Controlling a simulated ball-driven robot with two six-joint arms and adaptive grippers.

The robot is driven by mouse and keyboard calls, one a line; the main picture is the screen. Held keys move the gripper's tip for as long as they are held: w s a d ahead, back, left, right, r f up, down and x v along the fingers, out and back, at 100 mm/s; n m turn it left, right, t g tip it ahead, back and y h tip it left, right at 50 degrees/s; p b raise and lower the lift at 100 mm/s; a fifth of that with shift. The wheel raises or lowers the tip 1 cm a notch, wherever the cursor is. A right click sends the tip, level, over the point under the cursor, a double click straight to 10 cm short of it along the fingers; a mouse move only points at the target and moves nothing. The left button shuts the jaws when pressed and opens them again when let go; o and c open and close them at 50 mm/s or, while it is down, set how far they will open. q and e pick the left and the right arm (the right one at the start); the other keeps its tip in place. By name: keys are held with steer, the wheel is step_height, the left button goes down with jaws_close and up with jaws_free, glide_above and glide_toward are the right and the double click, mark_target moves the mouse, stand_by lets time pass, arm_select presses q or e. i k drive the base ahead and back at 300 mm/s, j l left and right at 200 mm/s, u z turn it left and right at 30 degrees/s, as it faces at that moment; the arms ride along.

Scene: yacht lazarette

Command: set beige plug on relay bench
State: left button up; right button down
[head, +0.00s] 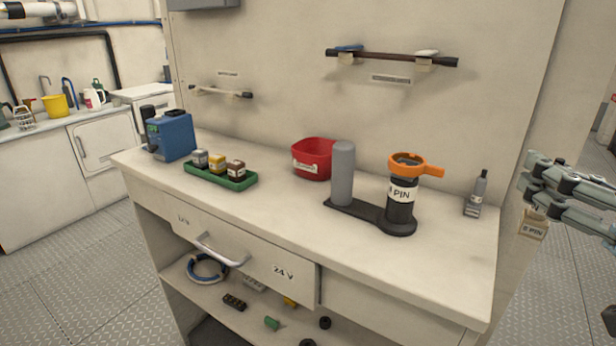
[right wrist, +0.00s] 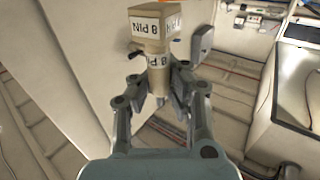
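The beige plug (head: 533,224) with an "8 PIN" label is at the far right of the head view, off the right end of the relay bench (head: 290,214). In the right wrist view the plug (right wrist: 152,24) stands out from between the fingers of my right gripper (right wrist: 160,88), which are closed around its narrower lower part. In the head view my right gripper (head: 535,185) reaches in from the right edge, beside the bench. My left gripper is not in view.
On the bench stand a blue device (head: 172,135), a green tray (head: 222,178) of small relays, a red bin (head: 312,160), a grey cylinder (head: 342,172), a black PIN-labelled post (head: 401,203) with an orange ring (head: 410,163), and a grey tool (head: 477,193). The front strip is clear.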

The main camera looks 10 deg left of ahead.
mark_target(267, 199)
steer(key=i+j+z, duration=0.15)
steer(key=j+z, duration=0.25)
steer(key=j, duration=0.15)
steer(key=j+z, duration=0.4)
steer(key=j, duration=0.15)
steer(key=j+z, duration=0.2)
steer(key=j, duration=2.4)
